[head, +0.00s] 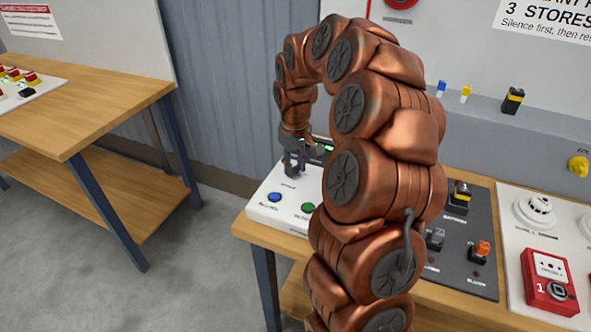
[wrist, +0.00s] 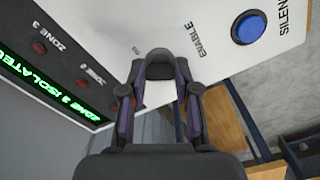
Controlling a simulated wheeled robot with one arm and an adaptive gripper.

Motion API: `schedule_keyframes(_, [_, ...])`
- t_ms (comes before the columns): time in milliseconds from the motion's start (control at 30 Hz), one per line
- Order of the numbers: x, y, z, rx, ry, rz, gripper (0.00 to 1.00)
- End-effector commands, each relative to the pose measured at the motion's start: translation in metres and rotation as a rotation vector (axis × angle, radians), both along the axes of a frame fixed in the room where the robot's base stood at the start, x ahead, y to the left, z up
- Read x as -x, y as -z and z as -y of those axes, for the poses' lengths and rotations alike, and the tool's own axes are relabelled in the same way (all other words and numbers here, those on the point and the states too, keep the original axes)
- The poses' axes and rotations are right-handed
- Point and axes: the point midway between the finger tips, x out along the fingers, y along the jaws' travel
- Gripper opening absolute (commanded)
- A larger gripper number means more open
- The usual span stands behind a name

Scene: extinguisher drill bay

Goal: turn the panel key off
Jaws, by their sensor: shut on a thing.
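The white control panel (head: 262,212) sits at the left end of the near bench, and its white face also fills the upper middle of the wrist view (wrist: 176,32). My gripper (head: 292,162) is at the panel's left part, above the blue button. A green lit display (wrist: 40,92) reads that zone 3 is isolated.
A blue button (head: 274,197) marked SILENCE and a green button (head: 308,207) are close to my gripper. A dark board (head: 470,262) with switches and a red call point (head: 548,290) lie to the right. Another wooden bench (head: 95,105) stands left across a gap.

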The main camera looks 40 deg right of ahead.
Motion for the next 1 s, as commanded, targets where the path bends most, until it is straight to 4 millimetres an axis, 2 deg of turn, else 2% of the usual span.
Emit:
schedule_keyframes(500, [0.0,0.0011,-0.0009,-0.001,-0.417,0.0,0.0])
schedule_keyframes(1000, [0.0003,0.0004,-0.0002,0.0,-0.551,-0.001,0.0])
